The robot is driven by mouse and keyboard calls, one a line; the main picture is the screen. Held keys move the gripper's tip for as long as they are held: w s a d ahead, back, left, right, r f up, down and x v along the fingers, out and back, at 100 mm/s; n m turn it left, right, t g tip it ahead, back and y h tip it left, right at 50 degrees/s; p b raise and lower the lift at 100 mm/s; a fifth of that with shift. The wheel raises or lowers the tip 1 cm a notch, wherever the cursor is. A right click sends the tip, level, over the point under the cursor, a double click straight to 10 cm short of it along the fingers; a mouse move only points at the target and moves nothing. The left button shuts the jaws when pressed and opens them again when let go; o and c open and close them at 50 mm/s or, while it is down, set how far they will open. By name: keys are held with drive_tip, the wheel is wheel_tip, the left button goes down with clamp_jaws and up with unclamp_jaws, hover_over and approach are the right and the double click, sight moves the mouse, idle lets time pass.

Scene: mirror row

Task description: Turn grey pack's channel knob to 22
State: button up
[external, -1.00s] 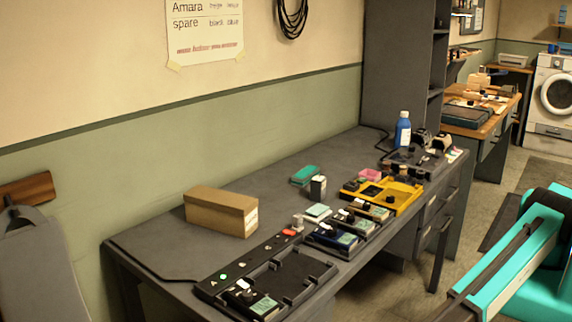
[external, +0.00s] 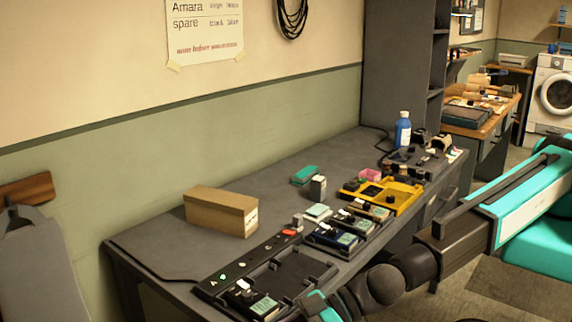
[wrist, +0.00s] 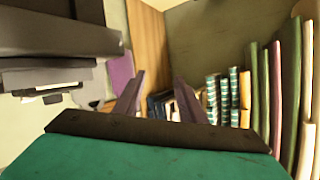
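A dark pack with a pale green screen (external: 263,306) and knobs sits at the near left end of the black charging dock (external: 217,287); it may be the grey pack, but its colour is hard to tell. A blue pack (external: 325,239) and a brownish pack (external: 378,212) lie farther right. The channel knob readings are too small to read. My arm reaches in from the right, its teal wrist at the desk's front edge near the dark pack. My gripper (wrist: 157,92) shows two fingers apart with nothing between them in the wrist view; its fingertips cannot be made out in the external view.
A cardboard box (external: 220,211) stands behind the dock. A yellow tray (external: 407,201) and a blue bottle (external: 403,130) are farther right on the desk (external: 150,241). The desk's back left is clear. The wrist view shows shelved books or binders (wrist: 284,90).

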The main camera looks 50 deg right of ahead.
drive_tip(key=w+d+r+h+p, duration=0.1)
drive_tip(key=w+d+r, duration=0.1)
drive_tip(key=w+d, duration=0.1)
drive_tip(key=w+d+r+m+t+h+p, duration=0.1)
drive_tip(key=w+d+r+p, duration=0.1)
drive_tip(key=w+d+r, duration=0.1)
drive_tip(key=w+d+r+m+t+h+p, duration=0.1)
drive_tip(key=w+d+r+p, duration=0.1)
drive_tip(key=w+d+r, duration=0.1)
drive_tip(key=shift+w, duration=0.45)
drive_tip(key=w+d+r+m+h+p, duration=0.1)
drive_tip(key=w+d+m+h+p, duration=0.2)
drive_tip(key=d, duration=0.4)
drive_tip(key=w+d+h+p, duration=0.1)
drive_tip(key=w+d+h, duration=0.1)
drive_tip(key=w+d, duration=0.45)
wheel_tip(320, 180, up, 7)
drive_tip(key=m+g+h+p, duration=0.2)
drive_tip(key=g+h+p, duration=0.2)
drive_tip(key=g+p, duration=0.45)
hover_over(351, 216)
drive_tip(key=shift+r+g, duration=0.2)
drive_tip(key=shift+g, duration=0.25)
drive_tip(key=shift+f+b, duration=4.95)
drive_tip(key=shift+f, duration=1.95)
